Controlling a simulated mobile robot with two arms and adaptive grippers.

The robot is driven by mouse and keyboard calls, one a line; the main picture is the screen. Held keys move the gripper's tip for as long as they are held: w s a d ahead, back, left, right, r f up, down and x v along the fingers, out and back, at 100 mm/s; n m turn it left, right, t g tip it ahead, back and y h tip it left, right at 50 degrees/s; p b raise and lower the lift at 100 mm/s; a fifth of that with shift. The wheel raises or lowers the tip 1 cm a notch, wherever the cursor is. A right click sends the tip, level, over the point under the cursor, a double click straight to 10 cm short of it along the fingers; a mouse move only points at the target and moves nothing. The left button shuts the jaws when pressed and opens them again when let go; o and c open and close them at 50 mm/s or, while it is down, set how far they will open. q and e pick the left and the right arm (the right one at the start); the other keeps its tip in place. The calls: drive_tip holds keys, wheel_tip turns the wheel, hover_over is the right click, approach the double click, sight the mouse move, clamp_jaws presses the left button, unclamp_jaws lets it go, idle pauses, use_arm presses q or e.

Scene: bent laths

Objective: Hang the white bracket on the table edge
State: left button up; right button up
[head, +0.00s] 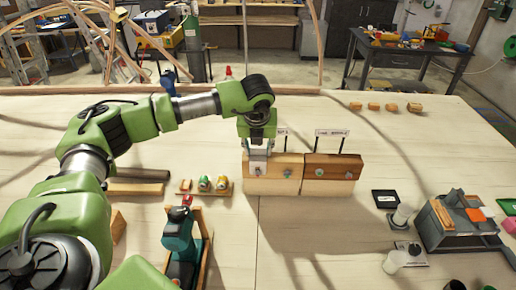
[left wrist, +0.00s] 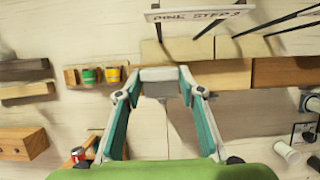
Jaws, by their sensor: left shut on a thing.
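My left gripper (head: 258,147) points down over the left, paler end of a two-tone wooden block row. It is shut on the white bracket (head: 257,163), a small whitish-grey piece at the top front of the pale block (head: 271,184). In the left wrist view the bracket (left wrist: 160,82) spans between the two fingertips, beside the pale block (left wrist: 228,76). I cannot tell whether it rests on the block or hangs just clear. The worktable (head: 330,235) carries all this; its far edge shows at the back. My right gripper is not in view.
A darker block (head: 330,173) adjoins the pale one, with sign posts behind. Left are green and yellow cans on a small board (head: 205,187) and a teal tool (head: 182,245). Right are a black tray (head: 385,199) and a grey machine (head: 460,225). Table between is clear.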

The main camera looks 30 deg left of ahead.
sight(258, 157)
use_arm(q)
drive_tip(key=shift+s+d+r, duration=0.1)
drive_tip(key=shift+r, duration=0.15)
drive_tip(key=shift+r+p, duration=0.85)
drive_tip(key=shift+r, duration=2.15)
